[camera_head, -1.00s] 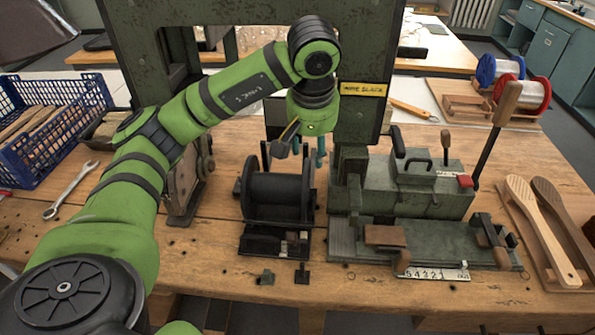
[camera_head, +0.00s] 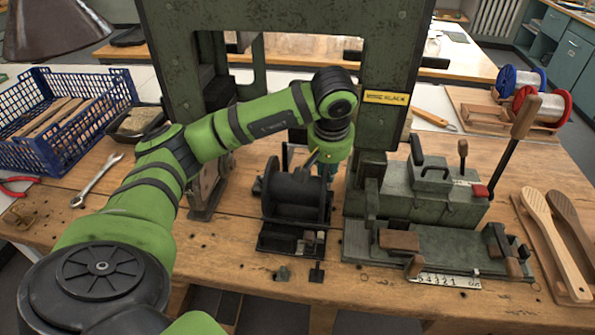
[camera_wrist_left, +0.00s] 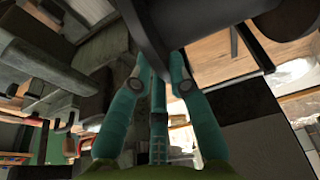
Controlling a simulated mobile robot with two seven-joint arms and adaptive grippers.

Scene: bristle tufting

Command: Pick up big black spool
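The big black spool (camera_head: 292,193) sits in a dark stand (camera_head: 285,241) on the wooden bench, in front of the green press frame. My left gripper (camera_head: 297,161) is just above and behind the spool, close to its top and right flange. In the left wrist view, the teal fingers (camera_wrist_left: 160,72) point up toward a dark round flange of the spool (camera_wrist_left: 190,22). My right gripper is out of view.
The press frame (camera_head: 392,65) rises behind the spool, and a green machine (camera_head: 432,195) stands close on its right. A blue crate (camera_head: 70,125) and wrench (camera_head: 97,181) are at left. Red and blue spools (camera_head: 540,100) are back right.

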